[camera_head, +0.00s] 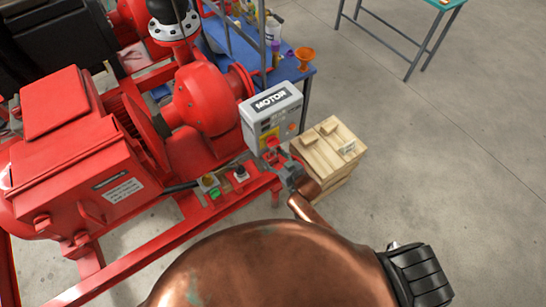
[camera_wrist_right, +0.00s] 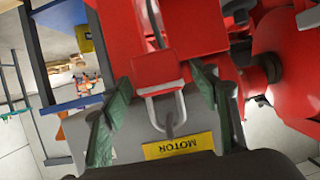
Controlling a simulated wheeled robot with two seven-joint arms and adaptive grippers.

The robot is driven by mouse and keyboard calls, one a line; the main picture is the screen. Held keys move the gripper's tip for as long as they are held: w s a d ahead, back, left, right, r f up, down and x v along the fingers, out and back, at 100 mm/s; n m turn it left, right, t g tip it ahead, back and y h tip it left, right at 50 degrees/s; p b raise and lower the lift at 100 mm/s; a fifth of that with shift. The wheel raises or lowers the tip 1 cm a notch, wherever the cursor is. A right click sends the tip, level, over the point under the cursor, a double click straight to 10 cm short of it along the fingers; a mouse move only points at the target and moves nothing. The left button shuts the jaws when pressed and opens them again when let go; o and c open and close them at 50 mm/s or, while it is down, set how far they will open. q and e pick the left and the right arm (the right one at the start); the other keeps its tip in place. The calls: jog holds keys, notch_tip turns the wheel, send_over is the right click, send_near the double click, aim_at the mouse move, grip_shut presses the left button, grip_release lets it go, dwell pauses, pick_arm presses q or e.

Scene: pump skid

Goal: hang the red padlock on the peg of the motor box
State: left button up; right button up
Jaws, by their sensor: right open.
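The red padlock (camera_wrist_right: 157,68) is in the middle of the right wrist view, with its silver shackle (camera_wrist_right: 165,108) toward the motor box (camera_wrist_right: 60,138). A small grey peg (camera_wrist_right: 170,122) shows inside the shackle's loop; the shackle appears to be around it, but contact is unclear. My right gripper (camera_wrist_right: 160,112) is open, with its green fingers apart on either side of the padlock. In the head view, my right gripper (camera_head: 287,171) is at the lower front of the grey motor box (camera_head: 268,122), by a small red piece that seems to be the padlock. My left gripper is out of view.
The red pump skid (camera_head: 75,150) fills the left. A wooden crate (camera_head: 328,150) stands right of the motor box.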

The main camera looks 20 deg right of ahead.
jog(key=v, duration=1.2)
jog(key=s+d+f+g+h, duration=0.15)
jog(key=s+d+f, duration=0.25)
jog(key=f, duration=0.6)
jog(key=s+d+f+m+g+h+b, duration=0.1)
jog(key=s+d+f+g, duration=0.2)
jog(key=f, duration=0.7)
jog(key=s+d+f+g+h, duration=0.1)
jog(key=s+d+f, duration=0.4)
jog(key=f, duration=0.5)
jog(key=s+f+g, duration=0.2)
jog(key=s+f, duration=0.4)
jog(key=s, duration=0.5)
jog(key=s+d+f+m+g+h, duration=0.1)
jog(key=s+f+g, duration=0.1)
jog(key=s+f, duration=0.5)
jog(key=s+d+f+g+b, duration=0.1)
jog(key=s+f, duration=0.5)
jog(key=s, duration=1.1)
jog(key=shift+f+m+g, duration=0.3)
jog(key=shift+g, duration=0.35)
